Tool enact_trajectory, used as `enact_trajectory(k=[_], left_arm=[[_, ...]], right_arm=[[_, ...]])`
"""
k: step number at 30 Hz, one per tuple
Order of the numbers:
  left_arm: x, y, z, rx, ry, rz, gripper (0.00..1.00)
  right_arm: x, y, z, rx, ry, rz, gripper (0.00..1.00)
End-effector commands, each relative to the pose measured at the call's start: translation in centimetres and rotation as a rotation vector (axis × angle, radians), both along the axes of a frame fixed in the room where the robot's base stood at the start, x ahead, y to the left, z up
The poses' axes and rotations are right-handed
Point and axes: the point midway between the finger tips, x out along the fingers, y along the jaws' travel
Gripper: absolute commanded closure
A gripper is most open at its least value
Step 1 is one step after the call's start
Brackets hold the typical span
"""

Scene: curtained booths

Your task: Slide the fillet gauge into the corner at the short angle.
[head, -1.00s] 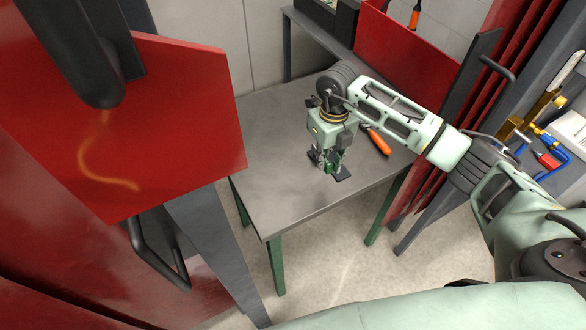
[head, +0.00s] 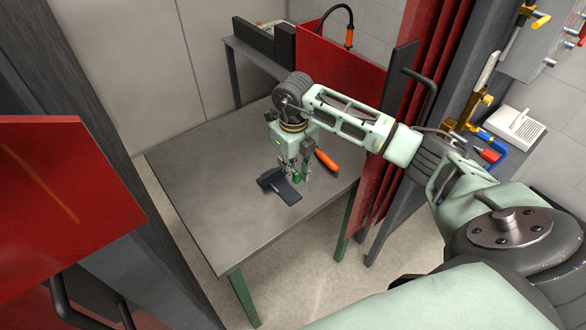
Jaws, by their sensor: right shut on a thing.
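A dark angle piece (head: 279,186) lies on the grey worktable (head: 215,215), with one flat part toward the front and another part behind it. My right gripper (head: 301,178) points down just to the right of the angle, low over the tabletop. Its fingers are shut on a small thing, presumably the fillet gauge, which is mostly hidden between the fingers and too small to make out. I cannot tell whether the gauge touches the angle. My left gripper is not in view.
An orange-handled tool (head: 327,161) lies on the table just behind and right of the gripper. A red panel (head: 340,80) stands at the back right. A red panel (head: 65,185) is at the left. The table's left and front areas are clear.

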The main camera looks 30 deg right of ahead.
Motion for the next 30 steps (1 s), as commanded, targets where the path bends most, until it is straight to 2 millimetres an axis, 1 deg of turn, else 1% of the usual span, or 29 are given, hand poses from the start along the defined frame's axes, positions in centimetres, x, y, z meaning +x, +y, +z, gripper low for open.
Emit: enact_trajectory(k=[1,4,15,30], left_arm=[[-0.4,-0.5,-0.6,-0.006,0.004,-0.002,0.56],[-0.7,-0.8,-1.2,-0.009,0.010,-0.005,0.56],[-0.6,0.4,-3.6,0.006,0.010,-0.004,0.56],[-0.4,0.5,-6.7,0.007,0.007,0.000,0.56]], right_arm=[[0.0,0.0,-0.6,0.000,0.000,0.000,1.00],[0.0,0.0,-1.4,0.000,0.001,0.000,1.00],[0.0,0.0,-4.3,0.000,-0.001,0.000,1.00],[0.0,0.0,-8.2,0.000,-0.001,-0.001,1.00]])
